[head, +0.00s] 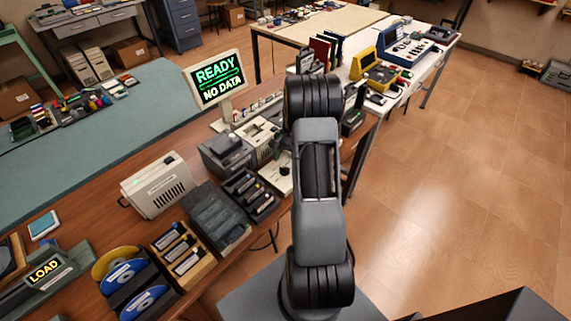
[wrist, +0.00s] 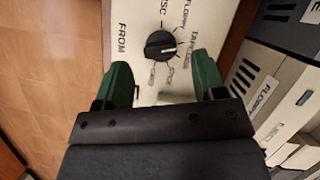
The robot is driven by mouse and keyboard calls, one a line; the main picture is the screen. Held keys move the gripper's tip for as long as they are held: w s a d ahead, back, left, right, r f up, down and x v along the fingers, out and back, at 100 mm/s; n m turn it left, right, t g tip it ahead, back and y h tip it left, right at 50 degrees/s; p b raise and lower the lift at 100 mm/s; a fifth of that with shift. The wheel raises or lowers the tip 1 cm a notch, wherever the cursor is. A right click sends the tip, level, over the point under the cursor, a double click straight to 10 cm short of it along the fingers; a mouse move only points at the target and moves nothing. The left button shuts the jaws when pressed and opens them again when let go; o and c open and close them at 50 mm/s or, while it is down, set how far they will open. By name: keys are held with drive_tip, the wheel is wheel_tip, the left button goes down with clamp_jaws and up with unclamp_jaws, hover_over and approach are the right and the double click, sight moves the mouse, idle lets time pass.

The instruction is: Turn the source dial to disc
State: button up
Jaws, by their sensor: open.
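The source dial (wrist: 161,45) is a round black knob on a cream panel (wrist: 140,16) in the wrist view. Labels around it include FROM, a partly hidden one ending in ISC, FLOPPY and one beginning with TAPE. A pale mark shows on the knob, but I cannot tell clearly which label it points to. My gripper (wrist: 163,76) is open, with its green fingers apart on either side just below the dial in the picture. Nothing is between the fingertips.
Cream and grey drive units stand beside the panel, one marked FLOPPY (wrist: 250,82). A monitor (head: 217,80) reads READY, NO DATA. A LOAD sign (head: 46,271), disc holders (head: 124,272) and a cartridge tray (head: 179,250) crowd the wooden bench.

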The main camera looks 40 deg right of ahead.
sight(285, 167)
drive_tip(key=shift+x, duration=1.5)
drive_tip(key=c, duration=0.9)
